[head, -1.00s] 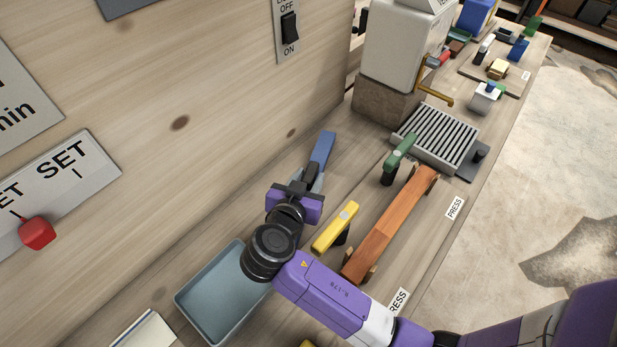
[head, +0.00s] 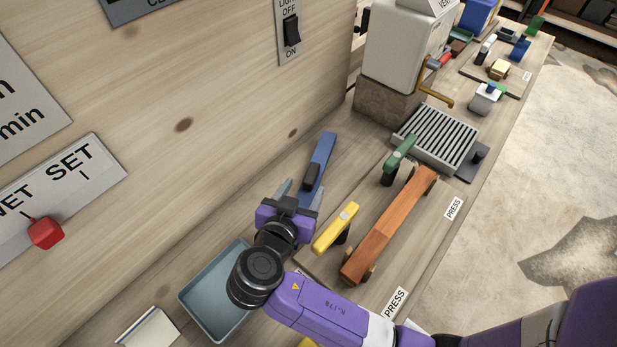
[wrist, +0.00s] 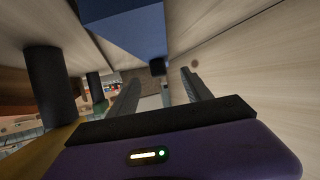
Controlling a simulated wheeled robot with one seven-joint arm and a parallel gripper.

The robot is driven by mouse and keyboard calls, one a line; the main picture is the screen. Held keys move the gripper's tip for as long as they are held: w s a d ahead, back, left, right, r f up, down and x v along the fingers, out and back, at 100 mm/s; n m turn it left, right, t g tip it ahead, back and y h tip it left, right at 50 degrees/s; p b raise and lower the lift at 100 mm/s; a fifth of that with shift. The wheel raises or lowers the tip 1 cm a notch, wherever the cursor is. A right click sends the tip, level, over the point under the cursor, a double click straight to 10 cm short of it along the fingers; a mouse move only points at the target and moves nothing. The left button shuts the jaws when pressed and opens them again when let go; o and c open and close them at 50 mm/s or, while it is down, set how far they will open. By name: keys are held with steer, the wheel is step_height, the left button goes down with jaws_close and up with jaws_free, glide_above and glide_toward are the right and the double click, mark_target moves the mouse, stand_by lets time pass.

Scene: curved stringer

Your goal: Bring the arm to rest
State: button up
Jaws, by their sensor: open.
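My gripper (head: 299,194) is open, low over the bench beside the wooden wall. Its two grey fingers point toward a blue bar-shaped tool with a dark knob (head: 319,165), which lies just ahead of the fingertips. I cannot tell whether the fingers touch it. In the wrist view the fingers (wrist: 157,92) stand apart with nothing gripped, and a blue block (wrist: 125,32) hangs large at the top. My purple arm reaches in from the lower right.
A blue-grey tray (head: 187,298) lies below my wrist. A yellow lever (head: 335,229), a reddish wooden bar (head: 390,228) and a green-handled clamp (head: 399,154) stand close to the right. A slatted grate (head: 438,138) and a white machine (head: 402,50) are farther back. The floor at right is clear.

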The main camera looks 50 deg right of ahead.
steer(key=shift+v, duration=1.05)
